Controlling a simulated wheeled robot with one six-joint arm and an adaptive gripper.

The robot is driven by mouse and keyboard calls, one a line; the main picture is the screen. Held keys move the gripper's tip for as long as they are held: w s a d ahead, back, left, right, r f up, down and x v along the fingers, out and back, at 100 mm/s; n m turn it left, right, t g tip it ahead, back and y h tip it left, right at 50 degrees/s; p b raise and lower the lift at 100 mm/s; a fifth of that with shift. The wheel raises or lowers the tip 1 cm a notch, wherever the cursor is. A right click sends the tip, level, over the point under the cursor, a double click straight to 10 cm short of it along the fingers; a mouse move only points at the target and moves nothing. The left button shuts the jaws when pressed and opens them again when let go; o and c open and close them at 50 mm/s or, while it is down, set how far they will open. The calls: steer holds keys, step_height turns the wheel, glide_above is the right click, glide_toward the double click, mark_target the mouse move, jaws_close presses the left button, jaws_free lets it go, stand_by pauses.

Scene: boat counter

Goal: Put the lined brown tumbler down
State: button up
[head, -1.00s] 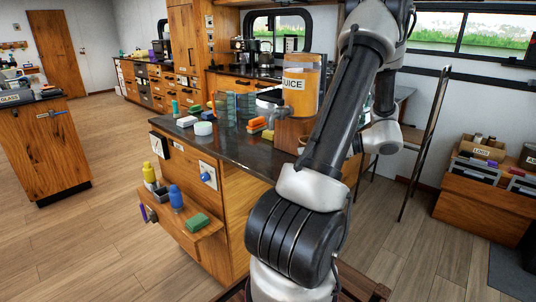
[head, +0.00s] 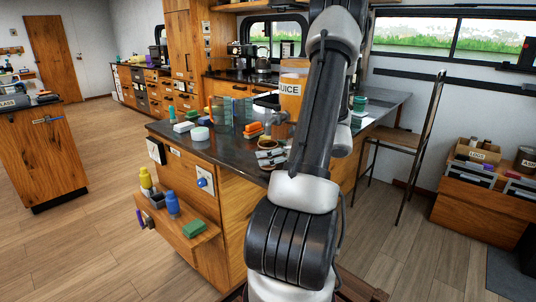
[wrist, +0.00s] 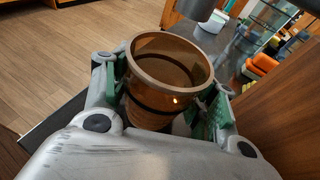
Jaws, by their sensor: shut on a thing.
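The lined brown tumbler (wrist: 150,104) is see-through amber-brown with dark bands and an open, empty-looking mouth. In the wrist view it stands upright between the green-padded fingers of my gripper (wrist: 166,98), which are shut on its sides. I cannot make out the tumbler clearly there. The tumbler's base is hidden, so I cannot tell whether it touches the counter.
The juice dispenser (head: 292,86) stands behind my gripper. The counter's edge is close to the tumbler, with floor beyond.

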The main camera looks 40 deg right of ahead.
steer(key=shift+f, duration=0.1)
steer(key=o, duration=1)
steer(key=shift+s, duration=0.1)
steer(key=v, duration=1.2)
